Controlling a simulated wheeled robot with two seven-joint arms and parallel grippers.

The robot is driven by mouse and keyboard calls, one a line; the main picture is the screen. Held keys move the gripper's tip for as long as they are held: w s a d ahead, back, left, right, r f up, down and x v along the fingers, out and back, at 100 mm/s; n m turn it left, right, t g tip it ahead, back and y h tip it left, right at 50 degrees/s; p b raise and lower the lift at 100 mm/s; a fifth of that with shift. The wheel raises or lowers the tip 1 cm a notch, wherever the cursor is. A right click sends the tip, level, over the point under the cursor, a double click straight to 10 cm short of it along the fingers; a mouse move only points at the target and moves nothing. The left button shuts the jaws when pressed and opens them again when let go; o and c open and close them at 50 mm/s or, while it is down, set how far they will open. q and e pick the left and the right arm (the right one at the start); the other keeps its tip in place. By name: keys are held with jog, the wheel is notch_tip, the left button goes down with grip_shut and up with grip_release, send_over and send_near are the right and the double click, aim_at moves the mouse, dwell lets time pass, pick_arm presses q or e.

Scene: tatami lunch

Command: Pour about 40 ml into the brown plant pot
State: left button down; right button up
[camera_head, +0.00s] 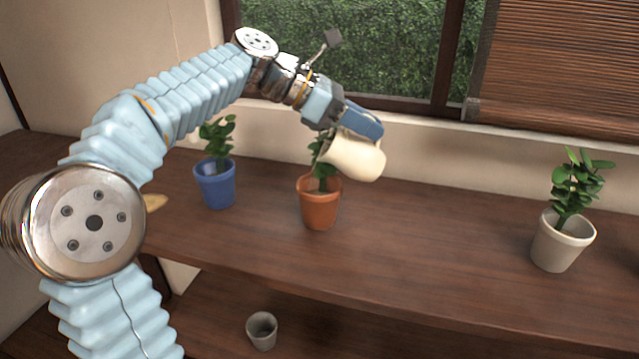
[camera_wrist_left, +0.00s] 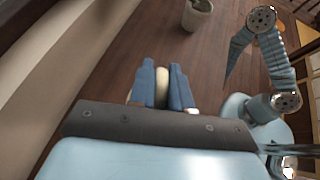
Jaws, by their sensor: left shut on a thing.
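The brown plant pot (camera_head: 319,210), a terracotta one with a leafy green plant, stands upright on the wooden shelf at the middle of the head view. My left gripper (camera_head: 362,122) is shut on a cream pitcher (camera_head: 357,158). It holds the pitcher tilted, above and slightly right of the brown pot, in front of part of the plant. In the left wrist view, the blue fingers (camera_wrist_left: 162,88) close on a cream part of the pitcher. I see no stream of liquid, and the pitcher's contents are hidden. My right gripper is not in view.
A blue pot (camera_head: 216,190) with a plant stands to the left. A pale grey pot (camera_head: 562,245) with a plant stands far right. A small grey cup (camera_head: 262,331) is lower down, in front. The wooden shelf (camera_head: 430,230) is clear between the brown and pale pots.

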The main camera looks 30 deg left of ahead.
pick_arm(q)
jog(key=shift+w+d, duration=0.25)
jog(key=shift+d, duration=0.1)
jog(key=shift+w+d, duration=0.1)
jog(key=shift+d, duration=0.05)
jog(key=shift+d, duration=0.1)
jog(key=shift+b, duration=0.3)
jog(key=shift+d+h, duration=0.1)
jog(key=shift+h, duration=0.2)
jog(key=shift+r+b, duration=0.1)
jog(key=shift+b, duration=0.35)
dwell(1.2)
jog(key=shift+r, duration=0.1)
